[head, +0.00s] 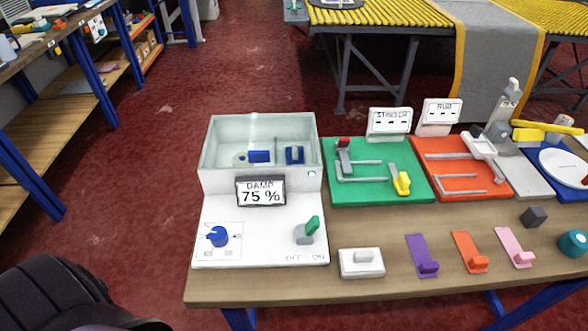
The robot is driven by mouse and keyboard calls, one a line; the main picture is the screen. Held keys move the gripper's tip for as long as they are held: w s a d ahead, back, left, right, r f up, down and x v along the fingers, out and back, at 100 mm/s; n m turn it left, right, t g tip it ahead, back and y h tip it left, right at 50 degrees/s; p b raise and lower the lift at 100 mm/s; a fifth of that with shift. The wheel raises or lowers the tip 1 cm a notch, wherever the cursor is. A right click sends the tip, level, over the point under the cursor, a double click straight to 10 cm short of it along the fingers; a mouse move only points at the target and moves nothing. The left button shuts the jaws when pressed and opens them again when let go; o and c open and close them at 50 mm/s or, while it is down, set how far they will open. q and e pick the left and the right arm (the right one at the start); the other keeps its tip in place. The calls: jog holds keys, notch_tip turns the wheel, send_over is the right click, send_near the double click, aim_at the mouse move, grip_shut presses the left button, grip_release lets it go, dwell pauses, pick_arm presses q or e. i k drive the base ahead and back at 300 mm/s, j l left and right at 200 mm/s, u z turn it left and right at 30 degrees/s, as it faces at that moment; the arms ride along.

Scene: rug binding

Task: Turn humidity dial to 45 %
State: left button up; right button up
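The humidity dial is a blue knob (217,237) on the white front panel of a box at the left end of the table. Small marks surround it, but they are too small to read fully, and I cannot tell exactly where the knob points. A green-tipped lever switch (309,229) stands at the panel's right, over the words "OFF" and "ON", and leans toward "ON". Neither of my grippers is in view, and nothing touches the dial.
A clear-walled chamber (222,150) with blue parts inside rises behind the panel. Green (370,197) and orange (440,191) boards stand to the right. A white block (361,263) and purple (421,258), orange and pink pieces lie along the front. Space above the dial is clear.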

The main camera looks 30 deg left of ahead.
aim_at(218, 236)
jog(key=u, duration=1.45)
jog(key=k+j+u, duration=0.1)
jog(key=k+j, duration=0.35)
jog(key=j, duration=0.15)
